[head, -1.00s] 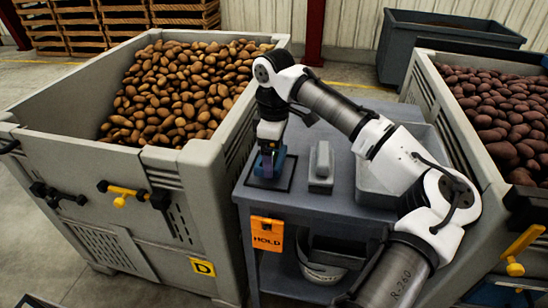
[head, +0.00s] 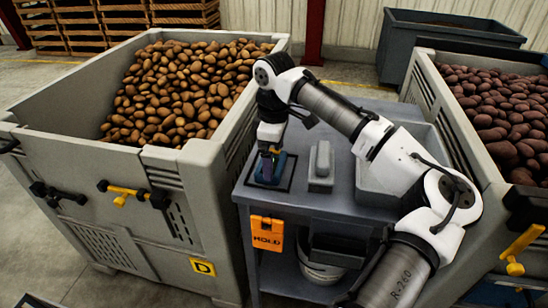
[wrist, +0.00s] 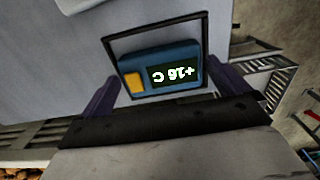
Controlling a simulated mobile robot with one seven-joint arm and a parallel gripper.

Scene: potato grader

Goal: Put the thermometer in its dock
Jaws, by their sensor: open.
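The thermometer (wrist: 165,70) is a blue block with a yellow button and a dark display reading "+16 C" upside down in the wrist view. It lies face up inside a dark square outline (wrist: 155,27) on the grey bench top; I cannot tell whether this outline is its dock. In the head view the thermometer (head: 264,171) is at the bench's left end, partly hidden by my gripper (head: 271,160). My gripper (wrist: 160,98) is open, with one purple finger on each side of the thermometer. I cannot tell whether they touch it.
A grey block (head: 320,166) stands on the bench (head: 330,197) just right of the outline. A grey tray (head: 372,180) lies farther right, partly behind my arm. Potato bins (head: 215,170) (head: 455,120) flank the bench. An orange HOLD tag (head: 267,233) hangs at its front.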

